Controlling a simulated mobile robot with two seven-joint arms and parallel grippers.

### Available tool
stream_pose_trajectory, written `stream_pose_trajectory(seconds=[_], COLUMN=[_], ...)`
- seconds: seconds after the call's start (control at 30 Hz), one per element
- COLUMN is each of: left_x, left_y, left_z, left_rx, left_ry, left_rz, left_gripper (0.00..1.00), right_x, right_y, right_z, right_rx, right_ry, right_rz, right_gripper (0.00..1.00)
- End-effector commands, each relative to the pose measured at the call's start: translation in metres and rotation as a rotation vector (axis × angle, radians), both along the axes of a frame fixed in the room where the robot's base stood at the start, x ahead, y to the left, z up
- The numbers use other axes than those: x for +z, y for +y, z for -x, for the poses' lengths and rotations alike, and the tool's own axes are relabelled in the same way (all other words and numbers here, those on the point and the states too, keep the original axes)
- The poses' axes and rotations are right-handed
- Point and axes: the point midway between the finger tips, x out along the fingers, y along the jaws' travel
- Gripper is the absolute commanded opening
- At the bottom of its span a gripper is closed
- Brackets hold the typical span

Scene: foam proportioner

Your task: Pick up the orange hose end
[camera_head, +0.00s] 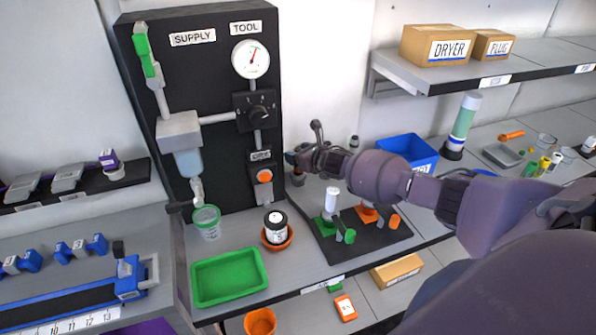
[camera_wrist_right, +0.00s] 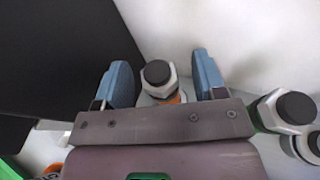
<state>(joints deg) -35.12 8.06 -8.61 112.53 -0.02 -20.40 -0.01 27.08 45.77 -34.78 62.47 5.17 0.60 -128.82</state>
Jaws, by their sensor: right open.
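The orange hose end (camera_wrist_right: 160,78) shows in the right wrist view as a pale hexagonal nut with a dark round cap and a bit of orange below it. It stands between the two blue fingers of my right gripper (camera_wrist_right: 162,72), which is open, with a gap at each side. In the head view my right gripper (camera_head: 303,157) is at the back of the bench, just right of the black panel, and largely hides the hose end. Another hose end with a green part (camera_wrist_right: 285,108) is at the right in the wrist view. My left gripper is not in view.
The black panel (camera_head: 222,125) with gauge and knob rises close left of my right gripper. A dark mat (camera_head: 372,237) with green and orange fittings lies in front. A blue bin (camera_head: 408,150) stands to the right, below a shelf (camera_head: 480,75) with boxes.

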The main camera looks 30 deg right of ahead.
Motion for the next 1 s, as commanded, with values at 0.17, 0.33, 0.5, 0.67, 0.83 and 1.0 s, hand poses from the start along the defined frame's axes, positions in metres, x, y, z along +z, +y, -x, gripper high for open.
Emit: stream_pose_trajectory(seconds=[0.17,0.33,0.5,0.67,0.83,1.0], left_x=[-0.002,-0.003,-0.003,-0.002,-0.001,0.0], left_y=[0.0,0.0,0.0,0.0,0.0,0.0], left_z=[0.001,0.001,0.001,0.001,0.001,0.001], left_rx=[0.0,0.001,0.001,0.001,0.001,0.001], left_ry=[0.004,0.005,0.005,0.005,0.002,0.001], left_rz=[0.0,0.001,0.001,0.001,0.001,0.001], left_gripper=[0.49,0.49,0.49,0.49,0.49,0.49], right_x=[-0.004,-0.006,-0.006,-0.006,-0.006,-0.006], right_y=[0.003,0.003,0.003,0.003,0.003,0.003], right_z=[-0.014,-0.019,-0.02,-0.019,-0.019,-0.019], right_rx=[0.0,0.0,0.0,0.0,0.0,0.0], right_ry=[0.0,0.0,0.001,0.0,0.0,0.0], right_rz=[0.0,0.0,0.0,0.0,0.0,0.0], right_gripper=[0.64,0.64,0.64,0.49,0.23,0.0])
